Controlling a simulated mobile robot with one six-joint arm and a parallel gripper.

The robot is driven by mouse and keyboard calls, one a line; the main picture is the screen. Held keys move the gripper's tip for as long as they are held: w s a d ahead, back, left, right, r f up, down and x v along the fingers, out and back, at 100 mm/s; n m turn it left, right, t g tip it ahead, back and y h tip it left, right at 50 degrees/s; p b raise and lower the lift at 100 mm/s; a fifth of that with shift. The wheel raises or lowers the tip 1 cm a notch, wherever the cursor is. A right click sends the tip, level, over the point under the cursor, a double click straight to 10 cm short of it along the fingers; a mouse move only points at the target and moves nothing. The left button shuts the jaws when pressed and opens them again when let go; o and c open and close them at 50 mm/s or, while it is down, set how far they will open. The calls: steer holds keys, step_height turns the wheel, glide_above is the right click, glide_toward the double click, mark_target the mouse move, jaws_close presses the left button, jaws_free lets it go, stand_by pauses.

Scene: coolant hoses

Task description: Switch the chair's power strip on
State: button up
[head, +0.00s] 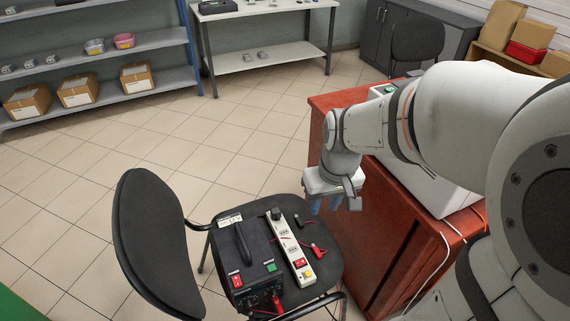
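The chair (158,245) is black and stands at the lower middle in the head view. A long white power strip (290,243) lies on its seat, with dark sockets along it. A red switch (300,263) sits near the strip's near end, beside a yellow part; whether the switch is on is too small to tell. A black plug (275,214) is at the far end. My gripper (325,206) hangs above the right far side of the seat, pointing down, apart from the strip.
A black device (258,289) with a handle, red and green switches and red leads lies left of the strip. Black and red clips (316,248) lie right of it. A red cabinet (380,235) carrying a white machine stands close right. The tiled floor behind is clear.

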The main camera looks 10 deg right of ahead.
steer(key=shift+n+g+y, duration=0.3)
steer(key=shift+n+g, duration=0.5)
steer(key=shift+n, duration=0.1)
steer(key=w+f+b, duration=0.2)
steer(key=f+b, duration=0.1)
steer(key=f, duration=0.4)
steer(key=w+a+f+b, duration=0.1)
steer(key=w+f+b, duration=0.1)
steer(key=f, duration=0.5)
steer(key=w+a+f+b, duration=0.1)
steer(key=w+f+b, duration=0.2)
steer(key=f, duration=0.3)
steer(key=shift+f+b, duration=0.4)
steer(key=shift+b, duration=0.3)
jaws_close()
